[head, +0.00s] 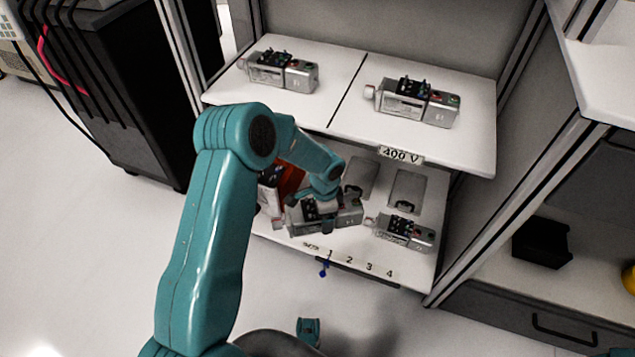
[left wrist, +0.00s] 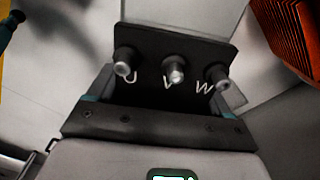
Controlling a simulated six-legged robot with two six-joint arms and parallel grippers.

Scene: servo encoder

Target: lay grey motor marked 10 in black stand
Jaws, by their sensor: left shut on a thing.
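A grey motor (head: 347,214) with a black terminal block sits at the front of the lower shelf, partly hidden by my left arm. My left gripper (head: 322,207) reaches down over it and is shut on it. In the left wrist view the motor's terminal block (left wrist: 165,85) shows the letters U, V, W. Teal fingertips show on both sides of it. I cannot read a 10 on the motor, and cannot tell whether it is lifted. A black box-like thing (head: 541,243), possibly the black stand, is on the right-hand shelf.
Another grey motor (head: 404,232) lies right of the held one. Two more motors (head: 281,71) (head: 418,101) lie on the upper shelf (head: 345,75), which overhangs the lower one. An orange-red finned thing (head: 290,178) is close behind the gripper. A grey post separates the shelves.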

